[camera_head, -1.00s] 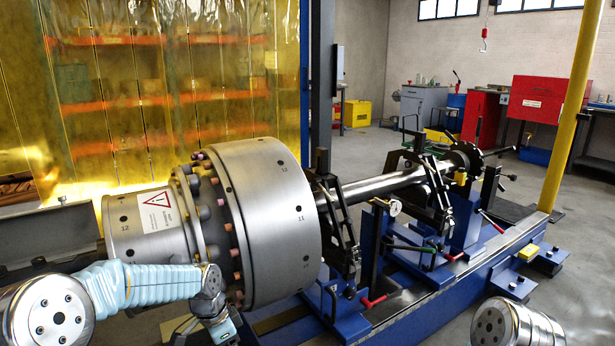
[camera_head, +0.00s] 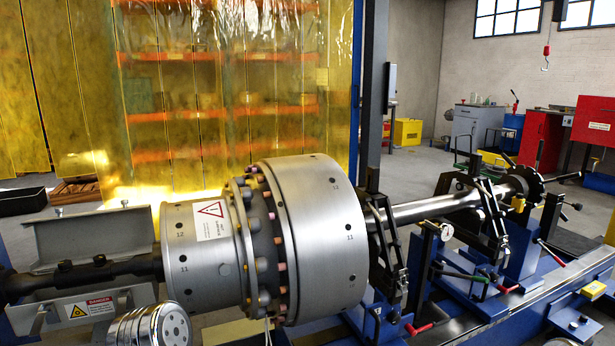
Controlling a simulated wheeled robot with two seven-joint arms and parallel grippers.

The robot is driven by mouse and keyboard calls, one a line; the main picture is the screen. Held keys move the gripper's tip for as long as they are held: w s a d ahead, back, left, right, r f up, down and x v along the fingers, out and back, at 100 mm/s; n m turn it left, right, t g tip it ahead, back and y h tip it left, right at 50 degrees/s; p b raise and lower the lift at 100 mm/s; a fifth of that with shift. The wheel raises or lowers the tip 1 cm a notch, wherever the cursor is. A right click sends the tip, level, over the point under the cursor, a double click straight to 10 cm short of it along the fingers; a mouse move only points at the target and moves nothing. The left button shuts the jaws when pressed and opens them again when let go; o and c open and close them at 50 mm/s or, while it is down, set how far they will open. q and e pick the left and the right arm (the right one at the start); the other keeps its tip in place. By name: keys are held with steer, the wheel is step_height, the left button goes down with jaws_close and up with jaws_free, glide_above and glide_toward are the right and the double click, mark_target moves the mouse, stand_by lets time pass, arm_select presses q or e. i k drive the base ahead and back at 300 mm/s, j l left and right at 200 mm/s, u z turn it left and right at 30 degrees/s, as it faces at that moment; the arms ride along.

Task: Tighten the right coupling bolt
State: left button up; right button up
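The coupling (camera_head: 265,245) sits between a large steel drum (camera_head: 325,235) and a smaller steel cylinder (camera_head: 200,255) with a warning label. Several bolts with orange or pinkish ends (camera_head: 281,267) and rounded grey heads (camera_head: 264,298) ring its flanges. I cannot tell which is the right coupling bolt, or how tight any bolt is. The far side and underside of the coupling are hidden. Neither of my grippers is in view. Only a silver joint of my own arm shows at the bottom left, in front of the small cylinder's lower left.
A dark shaft (camera_head: 85,280) with an open grey guard (camera_head: 95,243) and a danger label runs to the left. A steel shaft (camera_head: 425,208) runs right through black bearing supports on a blue frame (camera_head: 465,315). A yellow curtain (camera_head: 220,95) stands behind.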

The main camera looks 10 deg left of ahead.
mark_target(99, 259)
steer(key=j+u, duration=0.1)
steer(key=u, duration=1.45)
steer(key=j+z, duration=0.15)
steer(key=z, duration=0.2)
steer(key=i+j+z, duration=0.1)
steer(key=z, duration=0.25)
steer(key=j+z, duration=0.35)
steer(key=l, duration=0.1)
